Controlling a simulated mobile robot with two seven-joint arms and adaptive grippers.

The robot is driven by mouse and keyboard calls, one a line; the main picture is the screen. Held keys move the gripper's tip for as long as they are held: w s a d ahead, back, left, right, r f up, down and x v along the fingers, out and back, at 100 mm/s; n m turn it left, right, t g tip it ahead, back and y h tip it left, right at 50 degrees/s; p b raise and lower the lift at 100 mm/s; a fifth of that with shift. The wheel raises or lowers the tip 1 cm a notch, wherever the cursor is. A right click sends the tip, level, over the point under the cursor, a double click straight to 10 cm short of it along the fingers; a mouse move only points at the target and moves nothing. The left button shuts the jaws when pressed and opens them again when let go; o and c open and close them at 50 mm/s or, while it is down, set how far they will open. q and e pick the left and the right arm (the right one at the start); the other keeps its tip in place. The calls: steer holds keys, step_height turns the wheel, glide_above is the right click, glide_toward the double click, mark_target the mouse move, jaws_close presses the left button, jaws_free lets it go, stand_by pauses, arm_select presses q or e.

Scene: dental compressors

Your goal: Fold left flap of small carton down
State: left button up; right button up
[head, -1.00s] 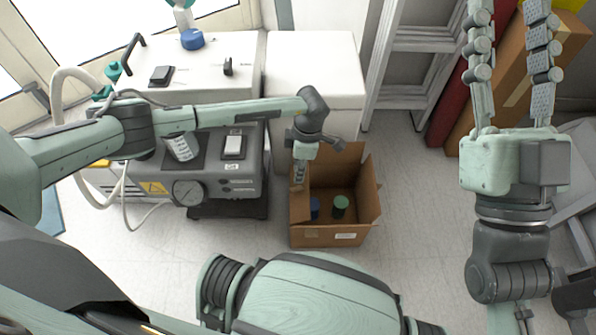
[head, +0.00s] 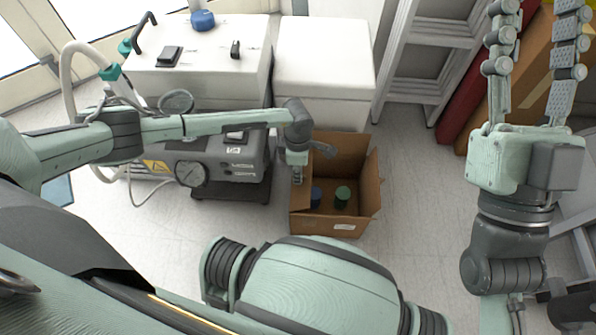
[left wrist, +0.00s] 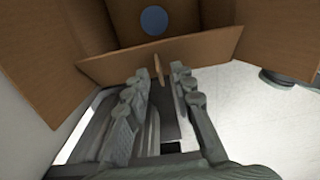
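The small open carton (head: 345,227) stands on the floor. A blue-topped item (head: 316,196) and a green-topped item (head: 342,196) are inside. Its left flap (head: 300,198) stands up along the left side, partly hidden by my left gripper. My left gripper (head: 297,178) points down at that side. In the left wrist view its fingers (left wrist: 158,80) are apart, with a thin brown cardboard edge between the tips; contact is unclear. The wide flap (left wrist: 200,50) lies just beyond the tips. My right gripper (head: 528,70) is open and empty, raised at the right, far from the carton.
A grey compressor (head: 225,172) stands left of the carton under my left arm. A white cabinet (head: 322,65) stands close behind the carton. A ladder (head: 425,60) and larger cardboard (head: 535,75) lean at the back right. Floor right of the carton is clear.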

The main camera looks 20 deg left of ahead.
arm_select(q)
jaws_close()
steer(key=shift+d, duration=0.1)
stand_by(0.3)
